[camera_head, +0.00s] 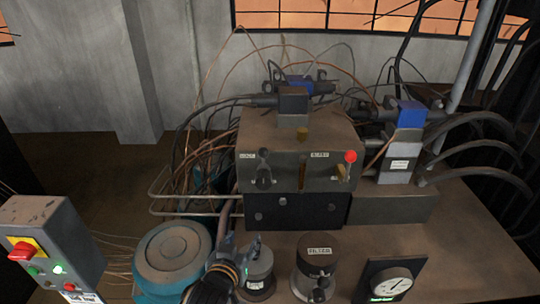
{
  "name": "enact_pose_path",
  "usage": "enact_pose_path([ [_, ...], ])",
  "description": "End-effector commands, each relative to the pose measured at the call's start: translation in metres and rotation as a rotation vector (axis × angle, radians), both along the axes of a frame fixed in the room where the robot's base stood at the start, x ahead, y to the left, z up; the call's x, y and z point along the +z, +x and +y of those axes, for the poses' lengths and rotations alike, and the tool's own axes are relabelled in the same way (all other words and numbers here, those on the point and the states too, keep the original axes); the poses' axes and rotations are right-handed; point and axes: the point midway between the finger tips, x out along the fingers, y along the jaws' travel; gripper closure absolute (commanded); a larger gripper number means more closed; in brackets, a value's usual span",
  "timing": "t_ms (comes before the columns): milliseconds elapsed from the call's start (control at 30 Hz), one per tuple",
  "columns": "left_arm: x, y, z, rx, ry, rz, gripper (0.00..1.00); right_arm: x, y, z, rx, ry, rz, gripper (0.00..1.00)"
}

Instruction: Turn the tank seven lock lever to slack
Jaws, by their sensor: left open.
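A grey-brown block stands mid-view, with two labelled controls on its front face. Under the left label, which looks like LOCK but is too small to be sure, is a dark lever (263,173). It looks close to upright. Under the right label, seemingly BLEED, is a lever with a red ball knob (350,157). I cannot tell which one is the tank seven lock lever. My left gripper (240,246) is open and empty at the bottom middle, below and in front of the block, apart from both levers. My right gripper is not in view.
A grey cylinder (259,273) stands close beside my left gripper. To its right are a dark filter canister (317,258) and a gauge (392,283). A teal drum (172,252) stands left, beside a grey control box (50,240) with a red knob. Cables and pipes crowd the block's left.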

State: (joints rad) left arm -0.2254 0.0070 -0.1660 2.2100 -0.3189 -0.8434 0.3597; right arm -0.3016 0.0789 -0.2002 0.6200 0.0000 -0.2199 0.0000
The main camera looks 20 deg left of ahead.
Motion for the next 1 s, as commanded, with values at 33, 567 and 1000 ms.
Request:
enact_pose_path([
  [33, 0.026, 0.012, -0.002, 0.009, -0.017, -0.083, 0.48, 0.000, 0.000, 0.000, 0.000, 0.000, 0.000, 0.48],
  [567, 0.130, 0.070, -0.006, 0.027, -0.081, -0.409, 0.48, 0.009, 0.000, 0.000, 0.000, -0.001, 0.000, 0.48],
  [1000, 0.129, 0.157, 0.001, 0.027, -0.081, -0.405, 0.48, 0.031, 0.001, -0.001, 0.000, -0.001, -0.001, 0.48],
])
